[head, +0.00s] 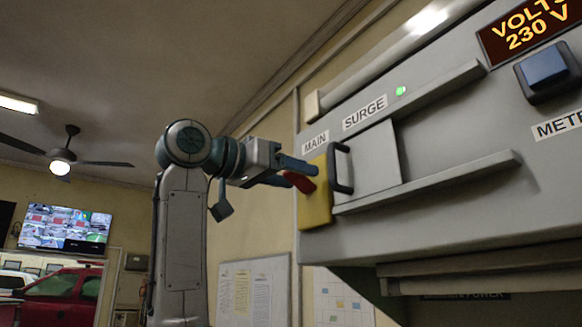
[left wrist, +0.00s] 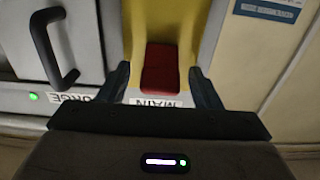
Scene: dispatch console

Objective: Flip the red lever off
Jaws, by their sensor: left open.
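The red lever (head: 300,183) sticks out from a yellow plate (head: 318,205) at the left end of the grey console, below the MAIN label (head: 315,142). In the head view it tilts up and away from the plate. My left gripper (head: 302,170) is open at the lever, its fingers partly overlapping it there. In the left wrist view the red lever (left wrist: 160,68) lies between the two spread fingers of the left gripper (left wrist: 160,82), with a visible gap on each side. My right gripper is not in view.
A dark handle (head: 342,168) on a grey panel door stands just right of the yellow plate; it also shows in the left wrist view (left wrist: 50,48). Two rails (head: 430,183) jut from the console. A green light (head: 400,91) glows beside the SURGE label (head: 364,112). Left is open.

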